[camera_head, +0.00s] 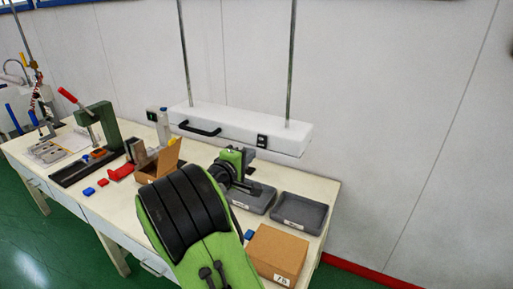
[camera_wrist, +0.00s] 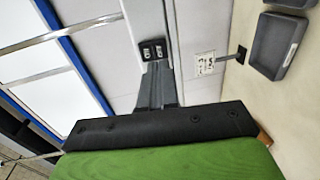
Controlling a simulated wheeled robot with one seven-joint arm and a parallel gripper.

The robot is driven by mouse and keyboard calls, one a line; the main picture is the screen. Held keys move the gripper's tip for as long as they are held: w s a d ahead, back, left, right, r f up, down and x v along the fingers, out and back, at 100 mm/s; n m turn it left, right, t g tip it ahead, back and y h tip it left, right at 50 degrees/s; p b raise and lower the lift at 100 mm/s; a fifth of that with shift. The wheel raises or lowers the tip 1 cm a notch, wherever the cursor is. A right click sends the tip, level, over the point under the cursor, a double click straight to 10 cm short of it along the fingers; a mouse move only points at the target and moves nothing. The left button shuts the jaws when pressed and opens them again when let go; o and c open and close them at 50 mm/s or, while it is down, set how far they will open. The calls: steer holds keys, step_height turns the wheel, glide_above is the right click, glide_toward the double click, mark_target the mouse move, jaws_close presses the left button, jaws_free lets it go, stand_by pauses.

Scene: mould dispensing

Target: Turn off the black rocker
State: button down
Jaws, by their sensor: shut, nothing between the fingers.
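The black rocker (camera_head: 262,140) is on the front face of a white hanging lamp box (camera_head: 225,128), near its right end. In the wrist view the black rocker (camera_wrist: 153,50) shows as a dark plate with two small light-marked parts. My gripper (camera_head: 248,156) is in front of and just below the rocker in the head view. In the wrist view the grey fingers of my gripper (camera_wrist: 157,68) are together, empty, and point at the rocker's edge. The tips look very close to it; I cannot tell whether they touch. Which way the rocker is tilted is too small to tell.
A black handle (camera_head: 199,129) is on the box's left part. Below are grey trays (camera_head: 299,212), a closed carton (camera_head: 276,252) and an open carton (camera_head: 160,163) on the table. A green press (camera_head: 98,124) stands left. The wall is behind the lamp.

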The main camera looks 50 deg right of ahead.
mark_target(261, 145)
steer(key=x, duration=0.5)
steer(key=shift+d+p, duration=0.1)
steer(key=shift+p, duration=0.3)
